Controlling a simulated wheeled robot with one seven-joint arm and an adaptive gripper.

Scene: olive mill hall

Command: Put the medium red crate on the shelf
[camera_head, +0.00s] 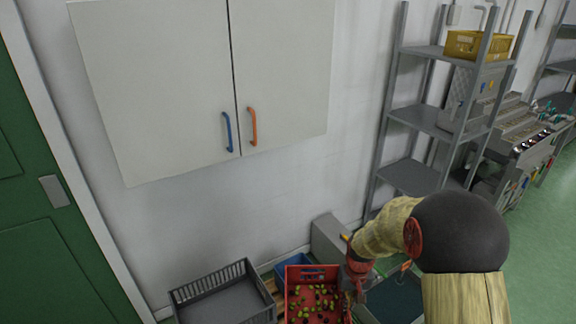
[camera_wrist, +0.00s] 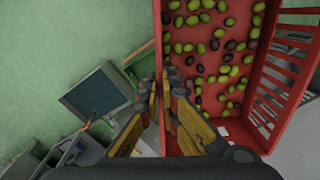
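The red crate (camera_head: 291,298) holds green and dark olives and sits at the bottom centre of the head view. In the wrist view the crate (camera_wrist: 271,70) fills the right half, with slotted side walls. My gripper (camera_head: 352,284) is at its right side in the head view. In the wrist view my gripper (camera_wrist: 166,92) has one finger outside and one inside the crate's wall, closed on it. Whether the crate is lifted is not clear. The grey shelf (camera_head: 418,119) stands at the right, with several levels; its middle and lower boards look mostly bare.
A yellow crate (camera_head: 463,43) is on the shelf's top level. A grey crate (camera_head: 222,299) and a partly hidden blue crate (camera_head: 293,268) flank the red one. A white wall cabinet (camera_head: 165,85) hangs above. Machinery (camera_head: 525,135) stands right of the shelf; green floor lies beyond.

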